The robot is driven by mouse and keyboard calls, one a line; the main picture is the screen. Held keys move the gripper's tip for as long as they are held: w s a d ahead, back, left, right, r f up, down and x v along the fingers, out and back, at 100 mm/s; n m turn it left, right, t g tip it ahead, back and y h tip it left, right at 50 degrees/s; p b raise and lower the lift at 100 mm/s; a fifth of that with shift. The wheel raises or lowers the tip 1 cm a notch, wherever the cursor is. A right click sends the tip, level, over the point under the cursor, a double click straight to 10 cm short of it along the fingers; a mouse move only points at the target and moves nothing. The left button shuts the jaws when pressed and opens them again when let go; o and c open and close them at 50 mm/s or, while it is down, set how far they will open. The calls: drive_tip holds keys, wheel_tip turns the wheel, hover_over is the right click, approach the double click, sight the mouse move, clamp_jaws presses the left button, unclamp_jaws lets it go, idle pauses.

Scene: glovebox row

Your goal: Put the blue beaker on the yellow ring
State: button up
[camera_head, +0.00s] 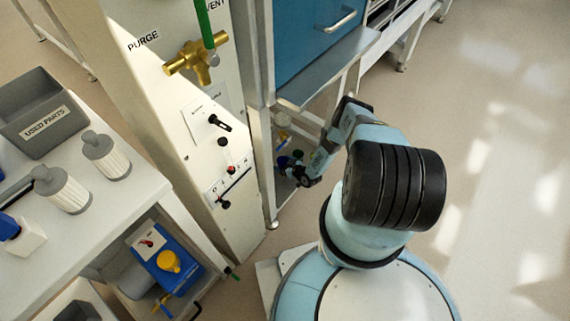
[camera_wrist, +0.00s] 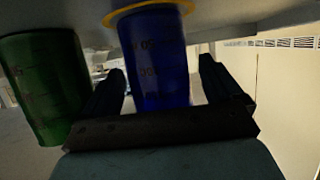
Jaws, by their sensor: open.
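My gripper (camera_wrist: 165,85) is open, with one dark finger on each side of the beaker and a gap showing at each side. A yellow ring (camera_wrist: 122,14) curves along the beaker's upper end in the picture; I cannot tell whether the beaker rests on it or only overlaps it. In the head view my gripper (camera_head: 297,176) is inside the low bay, close to small dark blue and green shapes.
A green beaker (camera_wrist: 45,88) is close beside the left finger. In the head view, the bay's metal post (camera_head: 268,180) is just left of my gripper and the blue cabinet (camera_head: 316,38) is above. A white bench (camera_head: 85,185) is at left; open floor lies right.

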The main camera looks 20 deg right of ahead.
drive_tip(key=shift+r, duration=0.1)
drive_tip(key=v, duration=1.2)
